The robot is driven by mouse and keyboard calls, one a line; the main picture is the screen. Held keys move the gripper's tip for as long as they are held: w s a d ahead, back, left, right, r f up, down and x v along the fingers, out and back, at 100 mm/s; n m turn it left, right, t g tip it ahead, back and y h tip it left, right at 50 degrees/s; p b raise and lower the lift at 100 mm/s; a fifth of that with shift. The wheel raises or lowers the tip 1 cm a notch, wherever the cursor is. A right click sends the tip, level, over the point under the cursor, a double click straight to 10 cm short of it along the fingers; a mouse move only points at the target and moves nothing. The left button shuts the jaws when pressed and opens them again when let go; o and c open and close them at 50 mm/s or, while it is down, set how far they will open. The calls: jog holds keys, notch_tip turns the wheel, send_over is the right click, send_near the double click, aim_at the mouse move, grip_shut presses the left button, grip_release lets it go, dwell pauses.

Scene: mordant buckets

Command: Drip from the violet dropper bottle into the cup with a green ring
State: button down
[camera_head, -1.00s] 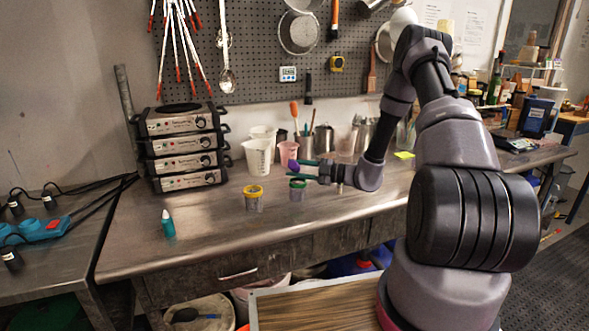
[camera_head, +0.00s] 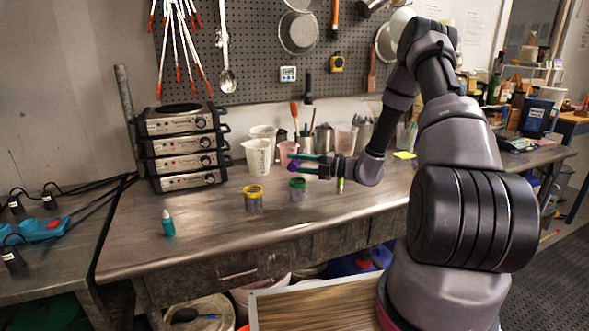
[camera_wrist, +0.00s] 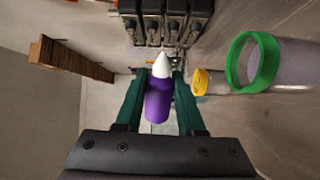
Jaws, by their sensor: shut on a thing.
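My gripper (camera_head: 301,164) is shut on the violet dropper bottle (camera_head: 293,166), held above the bench. In the wrist view the bottle (camera_wrist: 158,102) sits between the green fingers (camera_wrist: 158,75), its white tip pointing away from my wrist. It appears tipped onto its side, about level. The cup with a green ring (camera_head: 297,191) stands upright on the bench, just below the gripper in the head view. In the wrist view, where the scene is turned sideways, this cup (camera_wrist: 252,62) is at the right, apart from the bottle. No drop is visible.
A cup with a yellow ring (camera_head: 253,199) stands left of the green-ringed one. A teal dropper bottle (camera_head: 168,224) stands at the front left. Stacked hotplates (camera_head: 182,150), a white beaker (camera_head: 258,157) and a pink cup (camera_head: 288,152) are behind. The front bench is clear.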

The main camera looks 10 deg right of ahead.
notch_tip(320, 180, up, 5)
jog(key=n, duration=0.9)
jog(key=shift+n, duration=0.3)
jog(key=n, duration=0.1)
jog(key=r+n, duration=0.1)
jog(key=n, duration=0.1)
jog(key=r+n, duration=0.1)
jog(key=n, duration=0.3)
jog(key=r+n, duration=0.1)
jog(key=n, duration=0.1)
jog(key=shift+w+a+r+m+t+h, duration=0.1)
jog(key=shift+w+a+m+t+h, duration=0.05)
jog(key=shift+w+m+t+h, duration=0.2)
jog(key=w+d+f+m+t+h, duration=0.2)
jog(key=d+f+m+t+h, duration=0.7)
jog(key=h, duration=0.6)
jog(key=d+f+m, duration=0.2)
jog(key=m, duration=0.1)
jog(key=shift+t+h, duration=0.35)
jog(key=shift+r, duration=0.1)
